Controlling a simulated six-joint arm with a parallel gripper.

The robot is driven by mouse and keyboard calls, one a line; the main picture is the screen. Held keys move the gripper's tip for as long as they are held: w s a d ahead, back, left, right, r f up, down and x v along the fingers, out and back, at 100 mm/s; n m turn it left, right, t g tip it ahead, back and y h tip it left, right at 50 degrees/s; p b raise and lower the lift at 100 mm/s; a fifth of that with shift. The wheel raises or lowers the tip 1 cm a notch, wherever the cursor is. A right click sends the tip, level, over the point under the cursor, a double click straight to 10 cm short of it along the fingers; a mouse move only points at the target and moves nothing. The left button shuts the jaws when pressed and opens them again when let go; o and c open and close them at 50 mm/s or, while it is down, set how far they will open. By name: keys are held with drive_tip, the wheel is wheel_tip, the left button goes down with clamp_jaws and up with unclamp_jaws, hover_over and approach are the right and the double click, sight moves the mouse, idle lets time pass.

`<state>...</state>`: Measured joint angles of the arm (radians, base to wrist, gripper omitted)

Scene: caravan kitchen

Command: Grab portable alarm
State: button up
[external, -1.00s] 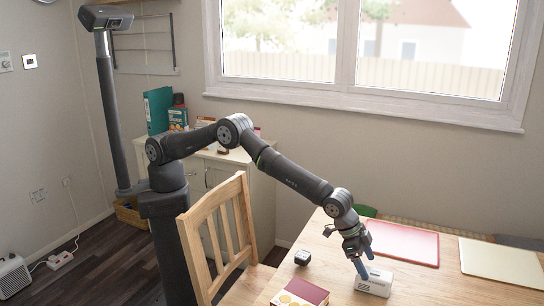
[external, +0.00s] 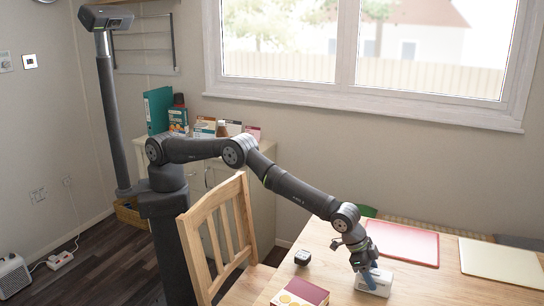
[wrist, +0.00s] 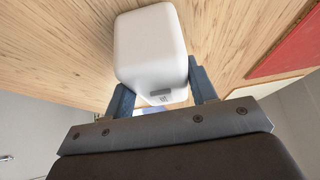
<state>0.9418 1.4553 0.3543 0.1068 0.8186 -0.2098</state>
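A small white rounded box (external: 375,281), which looks like the portable alarm, lies on the wooden table (external: 335,262). In the wrist view the white box (wrist: 152,48) shows a small grey panel on its near face. My gripper (external: 367,279) is down at the box. In the wrist view the two blue fingers of my gripper (wrist: 162,90) stand apart, one on each side of the box's near end. The fingers look open around it; whether either touches it is hard to tell.
A small dark cube-like device (external: 302,257) and a red book (external: 300,293) lie to the left on the table. A red board (external: 402,243) and a cream board (external: 500,262) lie behind and to the right. A wooden chair (external: 230,235) stands at the table's left.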

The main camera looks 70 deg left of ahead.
drive_tip(key=c, duration=0.4)
drive_tip(key=shift+c, duration=0.2)
